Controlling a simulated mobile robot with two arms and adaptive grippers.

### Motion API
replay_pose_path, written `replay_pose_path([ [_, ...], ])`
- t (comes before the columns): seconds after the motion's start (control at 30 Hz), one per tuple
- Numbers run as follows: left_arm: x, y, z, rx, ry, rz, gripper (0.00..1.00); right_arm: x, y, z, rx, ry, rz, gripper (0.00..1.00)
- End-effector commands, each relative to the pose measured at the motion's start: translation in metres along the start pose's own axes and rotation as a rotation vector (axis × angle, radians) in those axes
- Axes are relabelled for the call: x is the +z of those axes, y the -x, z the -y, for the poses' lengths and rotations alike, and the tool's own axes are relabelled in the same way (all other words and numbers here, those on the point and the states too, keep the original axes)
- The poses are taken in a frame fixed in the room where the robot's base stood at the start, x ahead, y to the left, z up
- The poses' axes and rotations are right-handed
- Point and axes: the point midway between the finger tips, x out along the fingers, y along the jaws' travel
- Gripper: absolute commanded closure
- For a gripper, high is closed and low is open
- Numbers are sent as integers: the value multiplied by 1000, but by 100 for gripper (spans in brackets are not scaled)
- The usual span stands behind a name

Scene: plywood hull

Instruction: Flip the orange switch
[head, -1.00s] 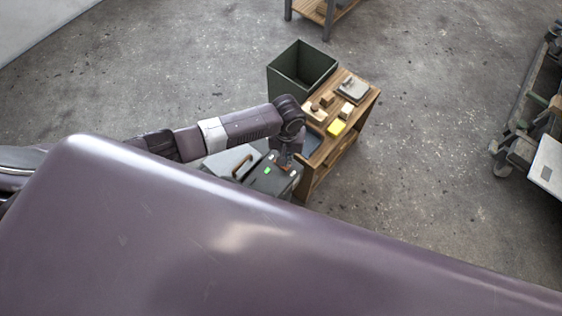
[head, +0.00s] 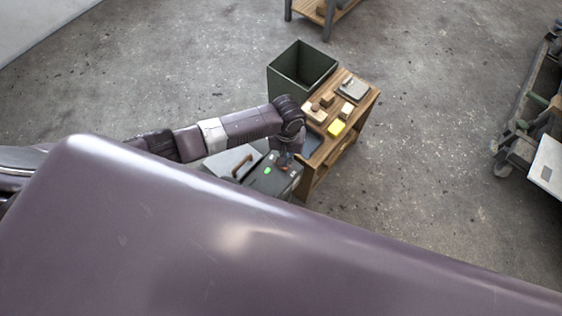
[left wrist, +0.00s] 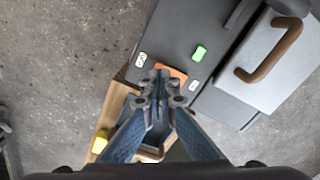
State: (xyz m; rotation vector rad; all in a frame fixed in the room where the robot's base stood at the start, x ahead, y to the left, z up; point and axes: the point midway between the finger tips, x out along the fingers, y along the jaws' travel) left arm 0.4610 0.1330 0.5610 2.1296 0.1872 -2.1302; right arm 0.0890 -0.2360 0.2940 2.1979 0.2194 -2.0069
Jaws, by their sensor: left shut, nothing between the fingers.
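The orange switch (left wrist: 174,73) is on the top of a dark grey box (left wrist: 185,35) in the left wrist view, partly hidden behind my fingertips. My left gripper (left wrist: 160,88) is shut and empty, its tips pointing at the switch. I cannot tell whether they touch it. A green light (left wrist: 199,52) is on the box top, with small white labels nearby. My right gripper is not in view.
A light grey case (left wrist: 279,67) with a brown handle sits beside the box. A wooden table (head: 363,104) with blocks and a yellow item (head: 336,127) stands close by. Behind is a dark green bin (head: 287,83). My own body covers the lower head view.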

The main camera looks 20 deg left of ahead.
Motion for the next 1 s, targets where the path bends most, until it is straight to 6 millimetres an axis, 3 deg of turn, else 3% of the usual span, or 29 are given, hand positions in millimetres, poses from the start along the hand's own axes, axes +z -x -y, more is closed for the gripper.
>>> replay_pose_path([
  [1.0, 0, -16, 0, 0, 0, 1, 100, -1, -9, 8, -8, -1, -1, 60],
])
